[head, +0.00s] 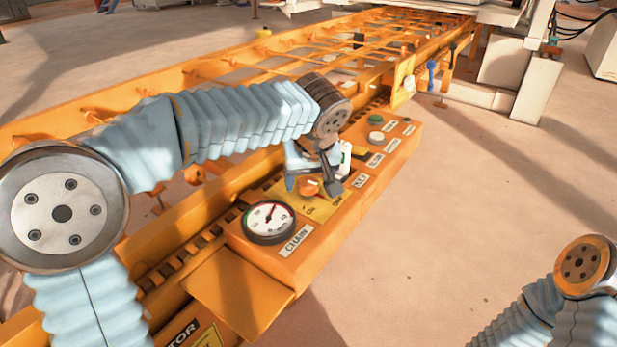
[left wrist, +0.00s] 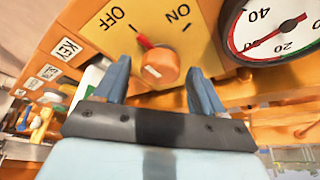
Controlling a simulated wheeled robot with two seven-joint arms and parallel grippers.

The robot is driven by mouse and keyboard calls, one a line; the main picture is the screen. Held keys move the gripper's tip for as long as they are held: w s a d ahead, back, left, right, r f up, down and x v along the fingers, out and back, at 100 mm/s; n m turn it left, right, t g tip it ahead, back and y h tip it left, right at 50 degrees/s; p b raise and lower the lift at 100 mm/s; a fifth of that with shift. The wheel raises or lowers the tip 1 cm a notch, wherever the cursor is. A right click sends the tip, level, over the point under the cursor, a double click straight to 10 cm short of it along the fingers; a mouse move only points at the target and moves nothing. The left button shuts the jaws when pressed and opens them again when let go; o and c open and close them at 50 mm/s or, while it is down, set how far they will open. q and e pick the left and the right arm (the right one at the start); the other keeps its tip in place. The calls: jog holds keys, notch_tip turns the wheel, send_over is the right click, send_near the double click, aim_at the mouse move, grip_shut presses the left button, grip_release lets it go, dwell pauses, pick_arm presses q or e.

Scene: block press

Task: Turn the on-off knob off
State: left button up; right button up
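The on-off knob (head: 309,187) is orange and sits on a yellow plate of the control box. In the left wrist view the knob (left wrist: 158,70) has a red pointer that leans up and left, toward the OFF mark. The ON mark is up and right of it. My left gripper (head: 317,177) is at the knob. In the left wrist view the left gripper (left wrist: 160,66) is open, with one finger on each side of the knob and visible gaps to both. My right gripper is out of view; only part of that arm shows at the lower right.
A round gauge (head: 269,222) sits beside the knob on the orange control box (head: 290,265), above a CHAIN label. A green button (head: 376,119) and several labels lie farther along the box. An orange conveyor frame (head: 230,68) runs behind. The floor at right is clear.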

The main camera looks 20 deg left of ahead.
pick_arm(q)
jog(key=p+v, duration=0.2)
jog(key=v, duration=1.1)
jog(key=shift+r, duration=0.4)
jog(key=shift+s, duration=0.15)
